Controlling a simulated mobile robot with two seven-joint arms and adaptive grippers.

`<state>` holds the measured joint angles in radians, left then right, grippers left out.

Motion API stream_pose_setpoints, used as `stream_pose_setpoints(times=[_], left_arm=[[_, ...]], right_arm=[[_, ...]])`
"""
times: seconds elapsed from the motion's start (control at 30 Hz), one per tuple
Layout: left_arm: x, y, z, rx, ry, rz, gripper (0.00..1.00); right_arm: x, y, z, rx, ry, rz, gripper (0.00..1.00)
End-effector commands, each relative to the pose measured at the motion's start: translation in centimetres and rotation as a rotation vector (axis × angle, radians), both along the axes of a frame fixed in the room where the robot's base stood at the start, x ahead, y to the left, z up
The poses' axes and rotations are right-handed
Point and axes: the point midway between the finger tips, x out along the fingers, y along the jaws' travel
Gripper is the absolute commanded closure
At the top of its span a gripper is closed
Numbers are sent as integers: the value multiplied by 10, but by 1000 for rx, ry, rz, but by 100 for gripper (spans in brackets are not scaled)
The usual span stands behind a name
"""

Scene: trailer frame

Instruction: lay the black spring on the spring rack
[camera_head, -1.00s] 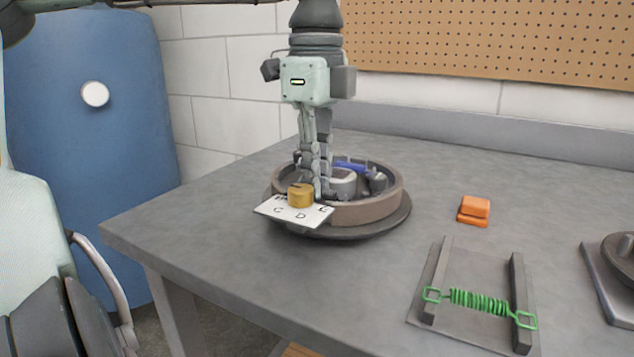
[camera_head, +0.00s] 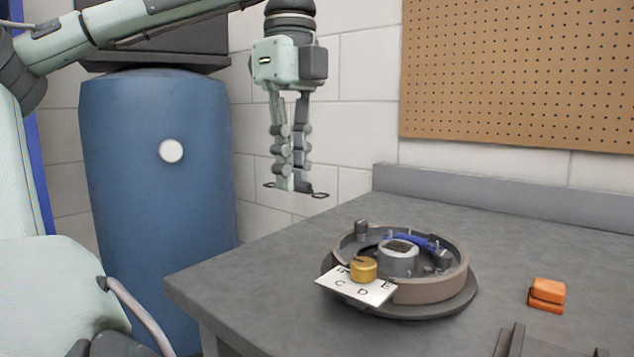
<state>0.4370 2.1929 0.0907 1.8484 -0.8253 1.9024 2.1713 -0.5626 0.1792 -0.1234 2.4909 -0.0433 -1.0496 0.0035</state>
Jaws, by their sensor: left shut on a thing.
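My left gripper (camera_head: 291,184) is shut on the black spring (camera_head: 319,195) and holds it in the air, to the left of and above the drum assembly. The spring's dark end loops stick out on both sides of the fingertips; its middle is mostly hidden by them. Only the top of the spring rack (camera_head: 517,341) shows at the bottom right edge; the rest is out of frame. My right gripper is not in view.
A round brown drum assembly (camera_head: 455,279) with a blue part (camera_head: 415,241) stands on the grey table (camera_head: 270,278). A lettered card (camera_head: 338,283) with a brass knob (camera_head: 363,269) is at its front. An orange block (camera_head: 546,293) lies to the right. A blue barrel (camera_head: 150,225) stands left.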

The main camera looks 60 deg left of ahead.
Motion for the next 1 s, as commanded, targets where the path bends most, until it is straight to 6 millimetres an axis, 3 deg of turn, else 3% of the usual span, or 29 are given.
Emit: stream_pose_setpoints(times=[0.5, 0.87, 1.0], left_arm=[[-1, 1, 28, 0, 0, 1, 100], [0, 1, 28, 0, 0, 2, 100], [9, -2, 27, 3, 1, 18, 100]], right_arm=[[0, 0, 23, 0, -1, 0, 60], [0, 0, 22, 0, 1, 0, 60], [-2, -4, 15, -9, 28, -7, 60]])
